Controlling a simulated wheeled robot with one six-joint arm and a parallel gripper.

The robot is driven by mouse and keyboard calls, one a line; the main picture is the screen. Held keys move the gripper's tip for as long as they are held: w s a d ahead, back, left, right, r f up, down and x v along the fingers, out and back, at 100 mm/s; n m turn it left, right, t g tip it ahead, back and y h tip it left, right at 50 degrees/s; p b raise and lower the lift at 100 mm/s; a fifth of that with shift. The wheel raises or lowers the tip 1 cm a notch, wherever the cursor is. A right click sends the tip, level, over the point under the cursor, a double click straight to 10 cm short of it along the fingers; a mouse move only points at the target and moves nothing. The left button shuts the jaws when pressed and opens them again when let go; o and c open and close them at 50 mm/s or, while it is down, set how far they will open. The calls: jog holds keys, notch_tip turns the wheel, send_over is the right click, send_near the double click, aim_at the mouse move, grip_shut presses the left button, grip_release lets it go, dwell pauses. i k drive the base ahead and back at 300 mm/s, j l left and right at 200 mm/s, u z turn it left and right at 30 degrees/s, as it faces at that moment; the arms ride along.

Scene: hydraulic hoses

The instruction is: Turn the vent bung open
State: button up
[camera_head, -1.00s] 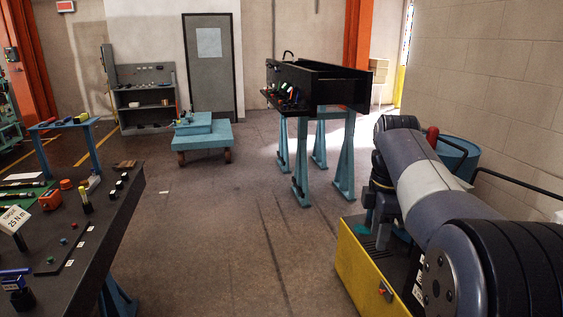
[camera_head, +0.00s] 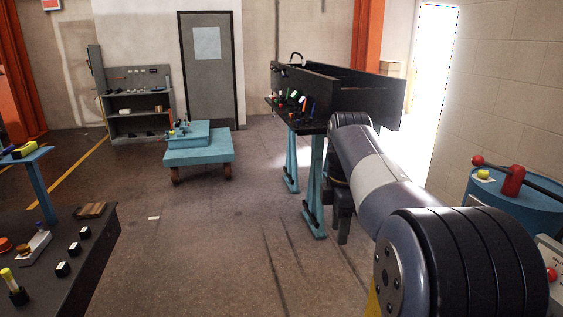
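A blue drum (camera_head: 520,209) stands at the right, by the wall. A small yellow cap (camera_head: 483,175) sits on its top near the left rim; it may be the vent bung, but whether it is open or closed is too small to tell. My arm reaches forward, left of the drum. Dark parts that look like my gripper (camera_head: 343,226) hang down below the arm's far end, well apart from the drum. Its fingers are too small and dark to read, and nothing is clearly seen in it.
A red fitting (camera_head: 513,181) with a dark bar (camera_head: 540,182) rises from the drum top. A black trough bench (camera_head: 345,96) stands behind my arm. A blue cart (camera_head: 198,157) is at the back. A dark table (camera_head: 75,270) is at the lower left. The middle floor is clear.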

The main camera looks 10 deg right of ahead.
aim_at(481, 174)
jog(key=i+j+z, duration=0.1)
jog(key=i, duration=1.6)
jog(key=i+z, duration=0.25)
jog(key=i, duration=0.35)
jog(key=i+z, duration=0.25)
jog(key=i, duration=0.3)
jog(key=i+j+z, duration=0.25)
jog(key=i, duration=0.35)
jog(key=i+l+z, duration=0.1)
jog(key=i+z, duration=0.15)
jog(key=z, duration=0.25)
jog(key=i+z, duration=0.3)
jog(key=z, duration=0.15)
jog(key=i+z, duration=0.25)
jog(key=z, duration=0.25)
jog(key=i+j+z, duration=0.25)
jog(key=z, duration=0.25)
jog(key=i+z, duration=0.25)
jog(key=z, duration=0.2)
jog(key=i+j+z, duration=0.15)
jog(key=z, duration=0.35)
jog(key=i+j+z, duration=0.2)
jog(key=z, duration=0.25)
jog(key=i+j+z, duration=0.25)
jog(key=z, duration=0.2)
jog(key=i+j+z, duration=0.2)
jog(key=j+z, duration=0.2)
jog(key=i+j+z, duration=0.2)
jog(key=j, duration=0.2)
jog(key=k, duration=0.05)
